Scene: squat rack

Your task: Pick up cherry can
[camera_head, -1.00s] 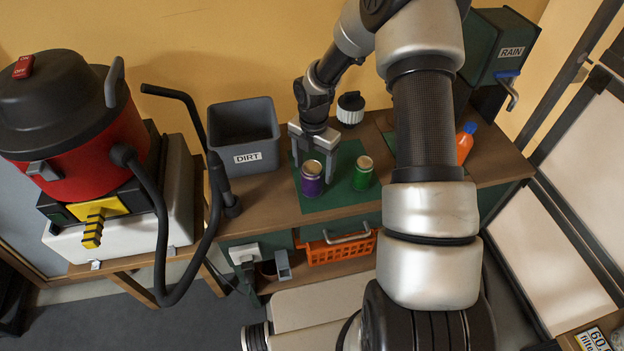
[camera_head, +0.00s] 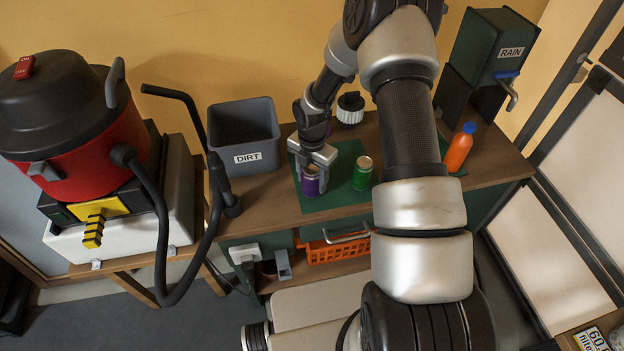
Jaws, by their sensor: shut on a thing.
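A purple can (camera_head: 311,187) with a pale top stands upright on the green mat (camera_head: 340,196) on the wooden bench. My gripper (camera_head: 312,176) points down over it and is shut on it, with the fingers at the can's sides. The fingers hide part of the can. A green can (camera_head: 362,174) with a pale top stands upright on the mat just to the right, apart from the gripper. No label on either can is readable, so the word cherry does not show.
A grey DIRT bin (camera_head: 245,140) stands left of the mat, with a vacuum hose (camera_head: 222,180) before it. An orange bottle (camera_head: 459,148) and the RAIN tank (camera_head: 490,45) are right, beyond my arm.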

